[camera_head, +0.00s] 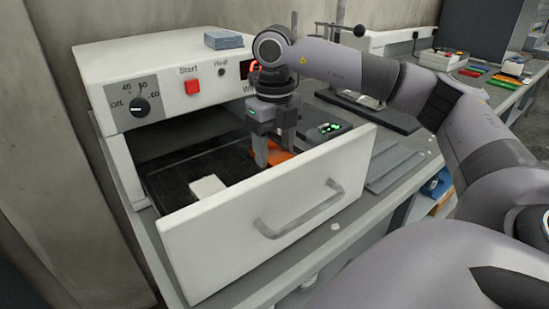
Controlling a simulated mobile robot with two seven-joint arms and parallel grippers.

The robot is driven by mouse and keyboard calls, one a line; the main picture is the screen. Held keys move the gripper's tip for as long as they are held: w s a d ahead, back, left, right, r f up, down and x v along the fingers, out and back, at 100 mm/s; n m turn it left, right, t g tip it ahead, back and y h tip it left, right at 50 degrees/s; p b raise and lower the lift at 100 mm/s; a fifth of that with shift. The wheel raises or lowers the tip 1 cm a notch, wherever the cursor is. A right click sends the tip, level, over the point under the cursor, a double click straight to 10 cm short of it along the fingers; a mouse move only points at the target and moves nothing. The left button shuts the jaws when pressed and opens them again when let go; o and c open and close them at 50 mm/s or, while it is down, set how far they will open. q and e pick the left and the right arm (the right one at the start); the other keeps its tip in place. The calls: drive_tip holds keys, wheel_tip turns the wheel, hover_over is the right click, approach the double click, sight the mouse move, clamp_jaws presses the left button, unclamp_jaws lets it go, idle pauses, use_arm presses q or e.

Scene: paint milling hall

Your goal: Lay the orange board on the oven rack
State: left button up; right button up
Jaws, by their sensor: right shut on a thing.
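The orange board (279,152) is inside the pulled-out oven drawer, at the right part of the dark rack (182,178). My right gripper (268,160) points down into the drawer and is shut on the orange board. The gripper's fingers hide part of the board, and the drawer front hides its lower edge. I cannot tell whether the board touches the rack. A small white block (207,187) sits on the rack to the left of the board. My left gripper is not in view.
The white drawer front (240,226) with its grey handle (298,212) stands between me and the rack. The oven (165,66) has a dial, a red button and a blue stack on top. Grey plates (392,165) lie on the bench to the right.

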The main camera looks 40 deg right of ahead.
wheel_tip(320, 180, down, 3)
drive_tip(key=shift+r, duration=0.2)
drive_tip(key=shift+f, duration=0.2)
drive_tip(key=o, duration=1.1)
drive_tip(key=shift+r, duration=0.1)
drive_tip(key=shift+c, duration=0.2)
